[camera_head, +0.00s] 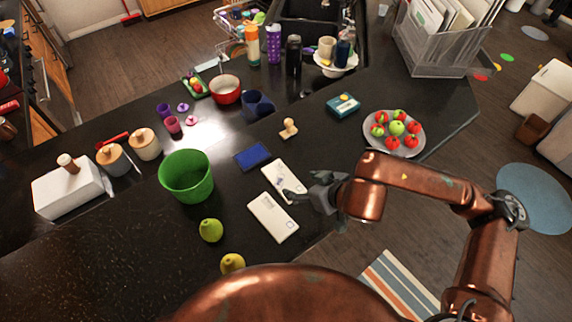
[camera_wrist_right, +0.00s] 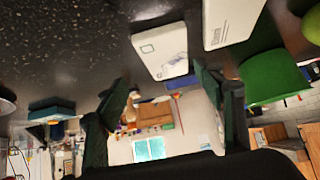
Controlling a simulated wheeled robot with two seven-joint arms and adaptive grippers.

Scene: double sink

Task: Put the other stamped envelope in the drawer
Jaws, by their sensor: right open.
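Two white envelopes lie flat on the dark counter. The far envelope (camera_head: 278,172) has a faint grey mark; the near envelope (camera_head: 272,217) has dark print. In the right wrist view, the far envelope (camera_wrist_right: 160,42) lies above the space between my fingers, and the near envelope (camera_wrist_right: 228,28) is to its right. My right gripper (camera_head: 292,194) is open and empty, its fingertips beside or over the far envelope's right end. Its fingers also show in the wrist view (camera_wrist_right: 168,95). Whether it touches the envelope is unclear. My left gripper is out of view.
A blue pad (camera_head: 252,155) and a wooden stamp (camera_head: 289,128) lie beyond the envelopes. A green bin (camera_head: 187,177) and two pears (camera_head: 210,230) stand to the left. A fruit plate (camera_head: 376,147) is at the right. Bare counter lies left of the pears.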

